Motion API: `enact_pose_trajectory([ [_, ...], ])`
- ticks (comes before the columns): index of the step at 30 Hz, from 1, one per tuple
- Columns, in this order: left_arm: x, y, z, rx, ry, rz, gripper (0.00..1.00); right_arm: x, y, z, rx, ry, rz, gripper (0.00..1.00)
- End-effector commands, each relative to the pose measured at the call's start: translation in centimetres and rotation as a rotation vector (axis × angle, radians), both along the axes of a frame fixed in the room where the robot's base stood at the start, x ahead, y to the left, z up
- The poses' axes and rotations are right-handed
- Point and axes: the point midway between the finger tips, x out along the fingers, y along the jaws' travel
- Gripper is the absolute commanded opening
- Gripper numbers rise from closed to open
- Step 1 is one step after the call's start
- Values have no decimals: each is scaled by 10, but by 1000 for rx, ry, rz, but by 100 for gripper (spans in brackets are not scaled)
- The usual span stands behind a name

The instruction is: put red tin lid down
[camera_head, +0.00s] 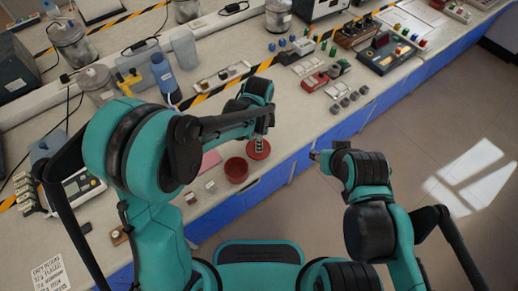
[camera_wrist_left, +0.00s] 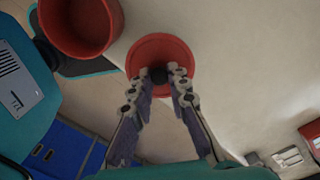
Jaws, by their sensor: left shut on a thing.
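The red tin lid (camera_head: 260,153) is a round red disc with a dark knob. In the left wrist view the lid (camera_wrist_left: 160,50) lies straight ahead, and my left gripper (camera_wrist_left: 160,80) is shut on its dark knob. In the head view my left gripper (camera_head: 258,143) reaches down over the lid from above. An open red tin (camera_head: 236,169) stands on the bench to the left of the lid; it also shows in the left wrist view (camera_wrist_left: 80,25). I cannot tell whether the lid touches the bench. My right gripper (camera_head: 315,156) hangs out past the bench edge; its fingers are too small to read.
The pale bench (camera_head: 285,130) has bare room right of the lid. A pink sheet (camera_head: 208,161) and small blocks (camera_head: 210,186) lie left of the tin. Small grey knobs (camera_head: 344,102) and a red device (camera_head: 314,82) stand farther right.

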Motion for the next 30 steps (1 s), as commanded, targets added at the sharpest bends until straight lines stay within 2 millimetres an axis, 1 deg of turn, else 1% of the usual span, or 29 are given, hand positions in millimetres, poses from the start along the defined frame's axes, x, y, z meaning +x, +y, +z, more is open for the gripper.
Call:
enact_pose_trajectory([
  [3, 0, 0, -21, 0, 0, 0, 0, 0, 0, -11, 0, 0, 0, 40],
  [6, 0, 0, -35, 0, 0, 0, 0, 0, 0, -18, 0, 0, 0, 40],
  [14, 0, 0, -35, 0, 0, 0, 0, 0, 0, -16, 0, 0, 0, 40],
  [18, 0, -1, -39, 0, 0, 0, 0, 0, 0, -20, 0, 0, 0, 40],
  [19, 0, -1, -38, 0, 0, 0, 24, 0, 0, -19, 0, 0, 0, 40],
  [20, 0, -1, -38, 0, 0, 0, 32, 0, 0, -19, 0, 0, 0, 40],
  [21, 0, -1, -38, 0, 0, 0, 37, 0, 0, -19, 0, 0, 0, 40],
  [30, 0, -1, -36, 0, 0, 0, 37, 0, 0, -18, 0, 0, 0, 40],
])
